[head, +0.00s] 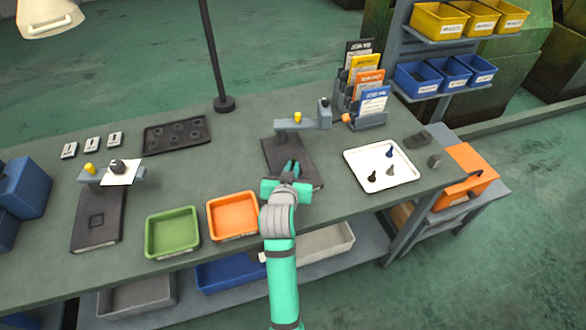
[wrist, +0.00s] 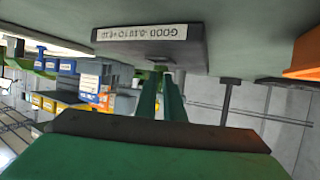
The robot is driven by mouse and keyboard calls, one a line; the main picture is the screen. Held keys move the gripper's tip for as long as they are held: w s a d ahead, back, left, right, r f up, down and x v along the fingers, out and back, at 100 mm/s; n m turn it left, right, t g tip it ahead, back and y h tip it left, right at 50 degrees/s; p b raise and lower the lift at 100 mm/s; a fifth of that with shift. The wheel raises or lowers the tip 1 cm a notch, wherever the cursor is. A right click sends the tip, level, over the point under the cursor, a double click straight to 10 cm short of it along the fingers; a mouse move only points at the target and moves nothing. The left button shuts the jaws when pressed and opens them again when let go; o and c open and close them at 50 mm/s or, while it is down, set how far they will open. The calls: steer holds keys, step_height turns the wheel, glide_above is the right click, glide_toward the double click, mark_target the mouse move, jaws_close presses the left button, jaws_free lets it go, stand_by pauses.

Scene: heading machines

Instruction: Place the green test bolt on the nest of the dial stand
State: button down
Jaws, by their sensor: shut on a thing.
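My gripper (head: 291,168) is low over the dark base plate (head: 308,176) of the middle dial stand. Its green fingers (wrist: 161,95) are close together in the wrist view. Something small and greenish shows at the fingertips (wrist: 163,69); I take it for the green test bolt, mostly hidden by the fingers. The plate's front edge carries a "GOOD -0.10 TO +0.10" label (wrist: 140,33). The stand's grey arm (head: 300,124) with a yellow knob rises behind my gripper. The nest is hidden, and I cannot tell whether the bolt touches it.
A second dial stand (head: 97,222) is at left. A white tray (head: 408,182) with blue, black and grey bolts is at right. Green (head: 172,250) and orange (head: 233,233) bins stand at the front. A lamp post (head: 214,60) and card rack (head: 366,122) are behind.

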steer(key=shift+s+d+f, duration=0.1)
steer(key=shift+f, duration=0.3)
steer(key=shift+s, duration=0.1)
steer(key=c, duration=1.9)
jaws_free()
steer(key=shift+f, duration=0.15)
steer(key=shift+o, duration=0.2)
steer(key=v, duration=1.2)
